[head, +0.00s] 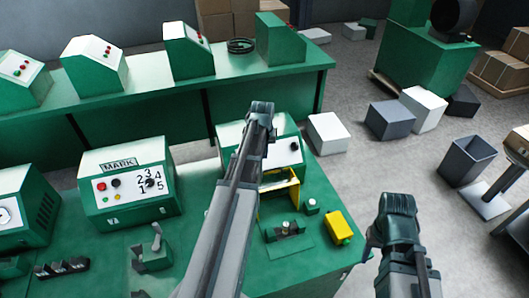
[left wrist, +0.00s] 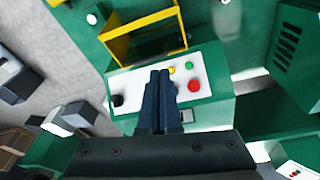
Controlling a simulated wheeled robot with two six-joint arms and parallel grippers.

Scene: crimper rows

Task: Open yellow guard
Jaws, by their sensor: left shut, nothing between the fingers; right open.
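The yellow guard (head: 294,194) is a frame on the front of a green crimper (head: 232,132), partly hidden by my left arm in the head view. In the left wrist view the guard (left wrist: 118,46) surrounds a dark opening beside the crimper's white panel (left wrist: 215,75). My left gripper (head: 262,108) is shut and empty. In the left wrist view its fingertips (left wrist: 159,75) appear in front of the white panel, near the guard; I cannot tell whether they touch anything. My right gripper (head: 397,205) is open, right of the bench and apart from the guard.
A yellow box (head: 340,226) and small fixtures (head: 288,229) stand on the green bench before the crimper. A MARK machine (head: 125,185) stands to the left. A second bench with green machines (head: 190,50) is behind. Boxes (head: 388,120) lie on the floor at right.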

